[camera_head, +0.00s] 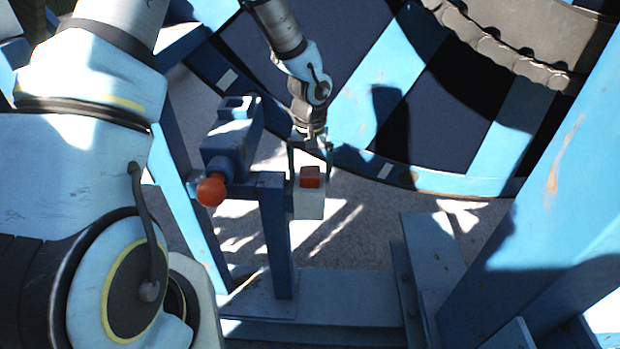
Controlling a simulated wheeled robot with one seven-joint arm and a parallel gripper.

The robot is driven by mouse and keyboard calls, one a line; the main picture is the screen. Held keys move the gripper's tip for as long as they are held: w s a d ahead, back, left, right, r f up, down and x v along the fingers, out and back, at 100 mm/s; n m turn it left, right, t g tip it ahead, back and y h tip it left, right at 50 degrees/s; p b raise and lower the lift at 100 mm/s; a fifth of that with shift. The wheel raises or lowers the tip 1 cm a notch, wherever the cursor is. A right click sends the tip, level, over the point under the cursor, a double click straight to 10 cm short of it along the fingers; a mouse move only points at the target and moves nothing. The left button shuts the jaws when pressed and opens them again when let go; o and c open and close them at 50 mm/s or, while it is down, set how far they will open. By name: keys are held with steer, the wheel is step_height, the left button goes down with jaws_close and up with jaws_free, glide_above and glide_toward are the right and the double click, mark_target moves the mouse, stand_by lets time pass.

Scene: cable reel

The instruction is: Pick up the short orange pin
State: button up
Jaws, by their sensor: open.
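My gripper (310,172) points down from above, at the piece. Its two thin fingers are apart, one to the left and one to the right of the orange top. I cannot tell from this view whether the fingers touch it or stand behind it. The lower part of the piece is hidden.
A round orange knob (211,190) sticks out of a blue fixture (232,140) just left of the bracket post (276,235). The large blue and black reel (400,95) stands behind my gripper. A blue beam (560,180) rises at the right.

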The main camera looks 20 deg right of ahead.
steer(key=shift+f, duration=0.2)
jaws_close()
stand_by(0.7)
steer(key=shift+r, duration=0.1)
